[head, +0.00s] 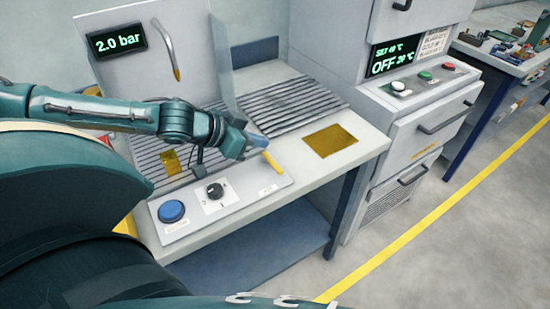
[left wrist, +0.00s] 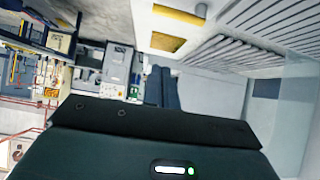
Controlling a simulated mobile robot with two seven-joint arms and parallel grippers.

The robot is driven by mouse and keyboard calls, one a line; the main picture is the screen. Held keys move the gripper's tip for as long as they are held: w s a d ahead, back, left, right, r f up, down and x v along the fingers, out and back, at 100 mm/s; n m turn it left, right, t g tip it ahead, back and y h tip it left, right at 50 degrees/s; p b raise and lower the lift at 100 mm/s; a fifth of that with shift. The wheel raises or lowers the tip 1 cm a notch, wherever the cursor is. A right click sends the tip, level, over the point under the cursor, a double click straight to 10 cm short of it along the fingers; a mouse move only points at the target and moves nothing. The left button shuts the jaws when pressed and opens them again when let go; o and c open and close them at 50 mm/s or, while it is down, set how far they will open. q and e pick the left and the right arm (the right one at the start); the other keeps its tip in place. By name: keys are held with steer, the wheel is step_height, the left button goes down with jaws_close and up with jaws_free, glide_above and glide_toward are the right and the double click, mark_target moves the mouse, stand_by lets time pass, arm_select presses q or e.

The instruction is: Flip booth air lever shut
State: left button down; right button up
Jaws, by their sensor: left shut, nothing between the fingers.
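The yellow lever (head: 272,162) sticks out at the right end of the white control panel (head: 240,198) on the bench front. Its handle slants down to the right in the head view. My left gripper (head: 258,141) is shut and empty, just above and behind the lever's upper end; I cannot tell whether they touch. The lever's base is partly hidden by the gripper. The booth display (head: 117,40) reads 2.0 bar. My right gripper is not in view.
The panel also holds a blue button (head: 171,211) and a black knob (head: 215,191). A clear upright screen (head: 222,60) stands behind my left arm. A slatted rack (head: 290,105) and a yellow mat (head: 330,141) lie to the right. A cabinet (head: 425,125) bounds the bench.

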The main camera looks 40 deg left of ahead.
mark_target(275, 166)
arm_select(q)
steer(key=shift+f, duration=0.1)
steer(key=b+x, duration=0.2)
steer(key=x, duration=0.8)
steer(key=shift+d, duration=0.15)
steer(key=shift+s+a+f+b, duration=0.35)
steer(key=shift+s+f, duration=0.1)
steer(key=shift+s, duration=0.15)
steer(key=shift+s+a+f+b, duration=0.35)
steer(key=shift+s+f, duration=0.1)
steer(key=shift+s, duration=0.2)
steer(key=shift+s+f, duration=0.15)
steer(key=shift+s, duration=0.15)
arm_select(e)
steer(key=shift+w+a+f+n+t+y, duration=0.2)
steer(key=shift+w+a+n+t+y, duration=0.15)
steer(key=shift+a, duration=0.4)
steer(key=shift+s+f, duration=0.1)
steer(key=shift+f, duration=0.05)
arm_select(q)
steer(key=shift+s, duration=0.1)
